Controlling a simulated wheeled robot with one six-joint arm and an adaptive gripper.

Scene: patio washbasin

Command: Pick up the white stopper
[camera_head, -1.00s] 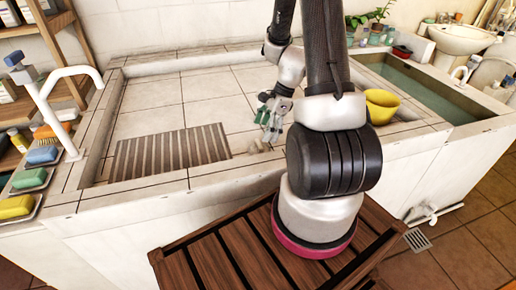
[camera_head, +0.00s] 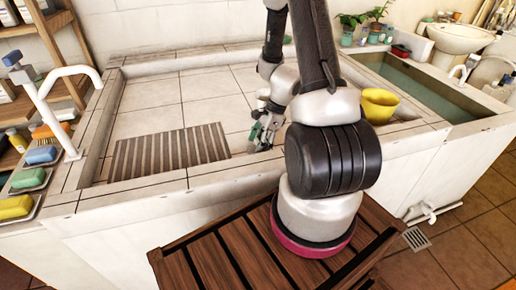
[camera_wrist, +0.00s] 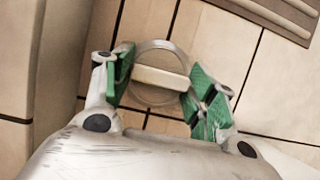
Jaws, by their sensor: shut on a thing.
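The white stopper (camera_wrist: 160,78) shows in the wrist view as a round, pale disc with a raised bar across it. My gripper (camera_wrist: 158,82) has its green-padded fingers on both ends of this bar and is shut on it. In the head view my gripper (camera_head: 257,142) is low over the basin floor, near the front wall. There the stopper is hidden or too small to make out behind the fingers. I cannot tell whether the stopper touches the floor.
A slatted grey-brown mat (camera_head: 172,150) lies in the tiled basin left of my gripper. The basin's front wall (camera_head: 235,170) is close. A white tap (camera_head: 62,105) and soaps (camera_head: 28,178) are at left.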

